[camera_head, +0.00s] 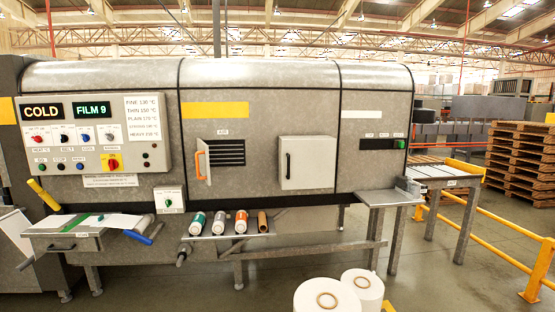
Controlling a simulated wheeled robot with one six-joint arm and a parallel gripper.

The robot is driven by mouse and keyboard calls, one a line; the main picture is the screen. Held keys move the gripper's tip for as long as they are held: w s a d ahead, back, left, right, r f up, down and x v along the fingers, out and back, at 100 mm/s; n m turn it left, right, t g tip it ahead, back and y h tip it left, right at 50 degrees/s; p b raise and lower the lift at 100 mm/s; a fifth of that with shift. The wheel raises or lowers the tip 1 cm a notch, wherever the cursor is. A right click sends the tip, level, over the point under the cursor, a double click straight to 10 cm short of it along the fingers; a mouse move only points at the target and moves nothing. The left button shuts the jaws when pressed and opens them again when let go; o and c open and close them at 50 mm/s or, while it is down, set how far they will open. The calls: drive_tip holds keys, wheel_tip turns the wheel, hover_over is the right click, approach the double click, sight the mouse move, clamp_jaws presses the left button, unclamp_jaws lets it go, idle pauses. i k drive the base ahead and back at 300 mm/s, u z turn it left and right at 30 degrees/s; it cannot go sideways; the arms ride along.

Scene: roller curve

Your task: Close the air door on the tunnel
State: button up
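The tunnel (260,90) is a long grey metal housing across the view. The air door (203,162) is a small grey panel with an orange handle (200,151), under a small label that seems to read AIR. It stands open, swung out to the left of its opening. The dark slatted vent (227,153) shows to its right. My gripper is not in view, so its state and its distance from the door cannot be seen.
A larger closed door (307,163) with a black handle is to the right. A control panel (92,134) is at left. A shelf (228,232) below holds several rolls. White film rolls (325,297) stand in front. Yellow rails (480,229) and pallets (520,155) are at right.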

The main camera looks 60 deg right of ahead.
sight(198, 160)
drive_tip(key=z, duration=0.45)
drive_tip(key=i, duration=0.85)
drive_tip(key=u, duration=0.9)
drive_tip(key=i, duration=1.8)
drive_tip(key=z, duration=1.4)
drive_tip(key=i, duration=0.65)
drive_tip(key=z, duration=0.6)
